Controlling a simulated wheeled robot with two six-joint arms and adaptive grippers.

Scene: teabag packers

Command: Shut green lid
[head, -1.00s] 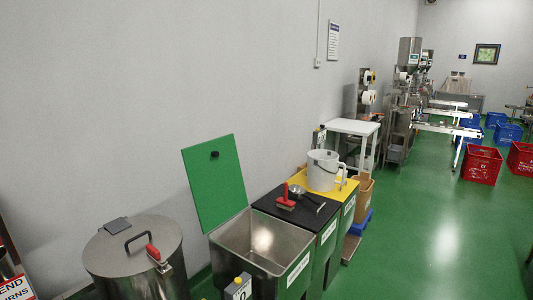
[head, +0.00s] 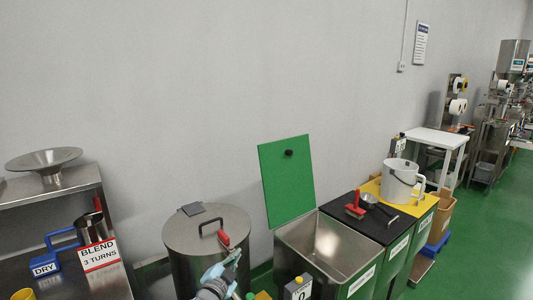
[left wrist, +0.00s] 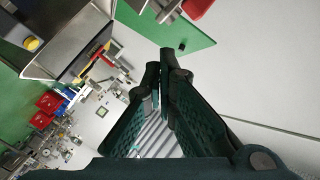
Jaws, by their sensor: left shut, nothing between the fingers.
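The green lid (head: 285,182) stands open and upright behind its open steel bin (head: 288,240), near the wall, with a black knob (head: 289,153) near its top. My left gripper (head: 236,258) is low in the head view, in front of the steel drum, left of the bin and apart from the lid. In the left wrist view its dark fingers (left wrist: 163,72) are together and empty. The green lid (left wrist: 150,27) also shows there beyond the fingertips, with the bin (left wrist: 70,35) to its left. My right gripper is not in view.
A lidded steel drum (head: 185,245) with a red-handled tool (head: 225,240) on top stands left of the bin. A black-lidded bin (head: 345,215) holding a red brush and a yellow-lidded bin (head: 372,188) with a white bucket stand to the right. Green floor is clear at far right.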

